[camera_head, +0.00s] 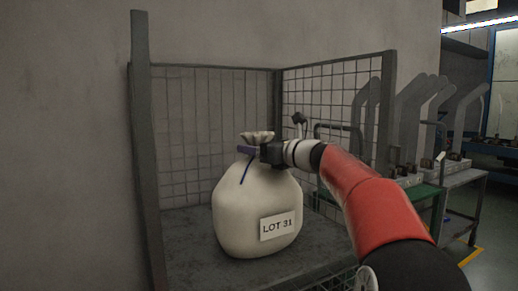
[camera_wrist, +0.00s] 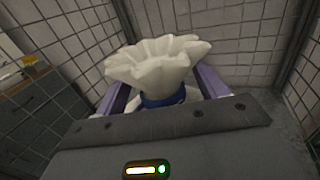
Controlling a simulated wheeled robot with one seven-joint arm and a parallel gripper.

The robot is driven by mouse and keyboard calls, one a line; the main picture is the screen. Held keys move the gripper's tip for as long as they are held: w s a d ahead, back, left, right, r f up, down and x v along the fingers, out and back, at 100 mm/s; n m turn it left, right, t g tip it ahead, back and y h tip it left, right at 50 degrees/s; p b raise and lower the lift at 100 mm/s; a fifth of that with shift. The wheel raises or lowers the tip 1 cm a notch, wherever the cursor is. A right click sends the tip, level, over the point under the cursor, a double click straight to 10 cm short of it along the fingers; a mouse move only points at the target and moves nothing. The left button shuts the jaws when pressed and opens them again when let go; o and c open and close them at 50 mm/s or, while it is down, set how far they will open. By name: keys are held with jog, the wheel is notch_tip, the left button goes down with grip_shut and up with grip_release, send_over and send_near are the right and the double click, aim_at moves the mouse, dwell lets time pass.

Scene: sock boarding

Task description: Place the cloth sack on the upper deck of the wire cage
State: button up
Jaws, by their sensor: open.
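The cloth sack (camera_head: 238,212) is cream, plump and upright, with a "LOT 31" label and a blue tie at its neck. It appears to rest on the grey deck (camera_head: 183,252) of the wire cage (camera_head: 335,80), between the mesh walls. My gripper (camera_head: 252,150) is at the sack's neck, coming from the right. In the wrist view, its purple fingers (camera_wrist: 165,82) stand open on either side of the ruffled top (camera_wrist: 155,60) and blue tie (camera_wrist: 162,100), with gaps beside the neck. The sack's underside is hidden.
A grey post (camera_head: 147,150) stands at the cage's left front. Bare deck shows to the left of and behind the sack. Mesh walls stand close in the wrist view.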

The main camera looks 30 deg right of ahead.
jog(key=shift+r, duration=0.25)
jog(key=v, duration=1.2)
jog(key=shift+f, duration=0.2)
jog(key=s+a+f+n+g+p, duration=0.2)
jog(key=a+f+n+g, duration=0.15)
jog(key=a, duration=0.45)
jog(key=s+a+f+n+g+p, duration=0.1)
jog(key=s+a+f+n+g, duration=0.2)
jog(key=a, duration=0.4)
jog(key=s+a+f+n+g+p, duration=0.1)
jog(key=a+f+n+p, duration=0.15)
jog(key=a+n, duration=0.4)
jog(key=s+f+n+g+h+p, duration=0.1)
jog(key=s+f+n+h, duration=0.1)
jog(key=s+f+n, duration=0.2)
jog(key=s+f+n+g+h+p, duration=0.1)
jog(key=s+f+n+h+p, duration=0.1)
jog(key=s+n, duration=0.6)
jog(key=s+a+f+n+g+h+p, duration=0.1)
jog(key=s+f+n+h+p, duration=0.1)
jog(key=s+f+n, duration=0.3)
jog(key=shift+s+a+f+n+g+h, duration=0.1)
jog(key=shift+s+f+n+g+h, duration=0.2)
jog(key=shift+s+n, duration=0.35)
jog(key=shift+s+f+n, duration=0.1)
jog(key=shift+f+n, duration=0.15)
